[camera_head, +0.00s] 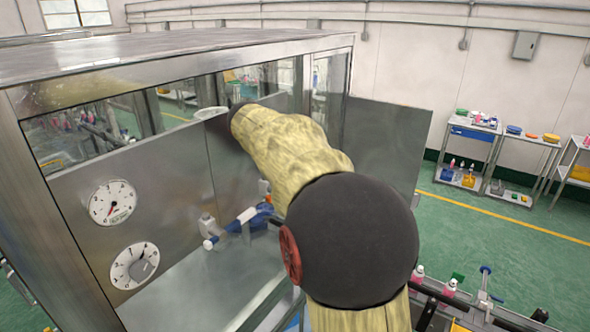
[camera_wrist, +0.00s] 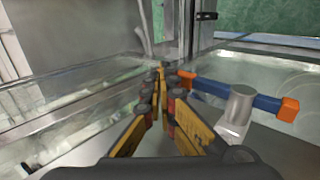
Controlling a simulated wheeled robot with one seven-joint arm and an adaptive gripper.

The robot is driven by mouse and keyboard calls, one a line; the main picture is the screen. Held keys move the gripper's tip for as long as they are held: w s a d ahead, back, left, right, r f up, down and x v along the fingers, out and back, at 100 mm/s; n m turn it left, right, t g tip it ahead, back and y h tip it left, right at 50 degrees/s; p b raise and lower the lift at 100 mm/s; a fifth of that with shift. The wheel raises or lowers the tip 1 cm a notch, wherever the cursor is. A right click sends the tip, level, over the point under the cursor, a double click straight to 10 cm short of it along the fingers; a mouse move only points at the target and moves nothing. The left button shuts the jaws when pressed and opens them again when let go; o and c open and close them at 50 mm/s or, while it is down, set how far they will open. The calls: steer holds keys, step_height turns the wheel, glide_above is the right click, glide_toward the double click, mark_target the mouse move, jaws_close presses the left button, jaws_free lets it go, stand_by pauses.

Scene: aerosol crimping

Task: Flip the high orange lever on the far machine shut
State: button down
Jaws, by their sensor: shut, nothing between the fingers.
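In the wrist view my gripper (camera_wrist: 163,78) is shut, its yellow and dark fingers meeting at the tips with nothing between them. Just right of the tips is a blue bar handle (camera_wrist: 236,95) with an orange end cap (camera_wrist: 288,109), mounted on a grey metal post (camera_wrist: 240,103). Its other orange end lies close to my fingertips; I cannot tell whether they touch. In the head view a blue fitting with a pale tip (camera_head: 240,224) and a small orange part (camera_head: 264,187) show by the machine's panel. My arm hides the gripper there.
A steel-framed machine with glass panes (camera_head: 180,58) fills the left, with two dial gauges (camera_head: 113,202) on its panel. My arm reaches into its open front.

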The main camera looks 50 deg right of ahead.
step_height(320, 180, up, 14)
steer(key=p, duration=0.1)
steer(key=shift+a, duration=0.15)
stand_by(0.5)
stand_by(0.4)
steer(key=s+a+f+t+y, duration=0.1)
steer(key=s+a+f, duration=0.15)
steer(key=a, duration=0.65)
steer(key=s+a+f+t+y, duration=0.1)
steer(key=a+f+t+y, duration=0.15)
steer(key=a, duration=0.55)
steer(key=s+a+f+y, duration=0.15)
steer(key=a+f, duration=0.25)
steer(key=a, duration=0.5)
steer(key=s+a+f+m+t+y, duration=0.1)
steer(key=s+a+f+t+y, duration=0.15)
steer(key=s+a+f, duration=1.3)
step_height(320, 180, down, 26)
steer(key=w+g+b, duration=0.1)
steer(key=w+b, duration=0.1)
steer(key=b, duration=2.5)
steer(key=shift+w+a+r+y, duration=0.15)
steer(key=shift+w+a+y, duration=0.1)
steer(key=shift+a+y, duration=0.2)
steer(key=c, duration=2.6)
jaws_free()
